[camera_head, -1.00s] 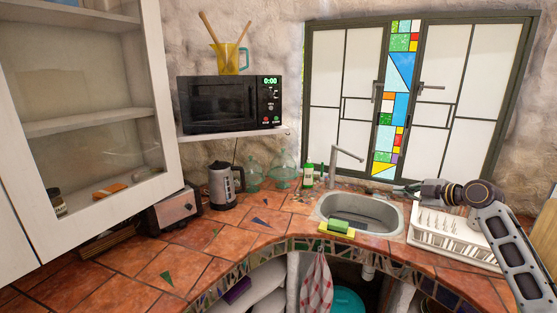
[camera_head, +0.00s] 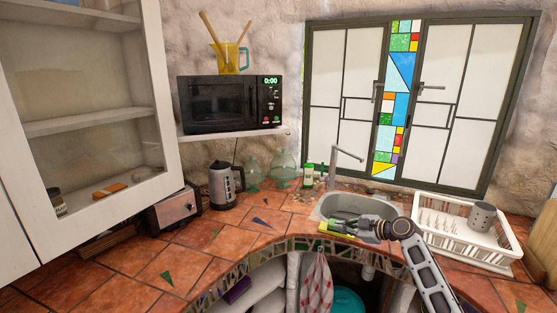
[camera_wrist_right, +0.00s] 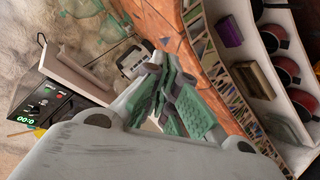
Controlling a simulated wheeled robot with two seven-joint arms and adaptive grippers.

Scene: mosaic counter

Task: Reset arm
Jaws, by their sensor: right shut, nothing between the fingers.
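My right arm comes in from the lower right in the head view. Its gripper (camera_head: 336,229) is at the front edge of the sink (camera_head: 330,207), pointing left. It is shut with nothing in it. It overlaps the green and yellow sponge (camera_head: 326,232) in the picture and partly hides it; I cannot tell if they touch. In the right wrist view the fingers (camera_wrist_right: 168,98) with green pads show close together, over the tiled counter. My left gripper is not in view.
A white dish rack (camera_head: 470,250) with a grey cup (camera_head: 482,216) stands right of the sink. A kettle (camera_head: 224,186), a toaster (camera_head: 174,209) and a soap bottle (camera_head: 308,176) stand on the tiled counter (camera_head: 215,245). A microwave (camera_head: 218,104) sits on a shelf above.

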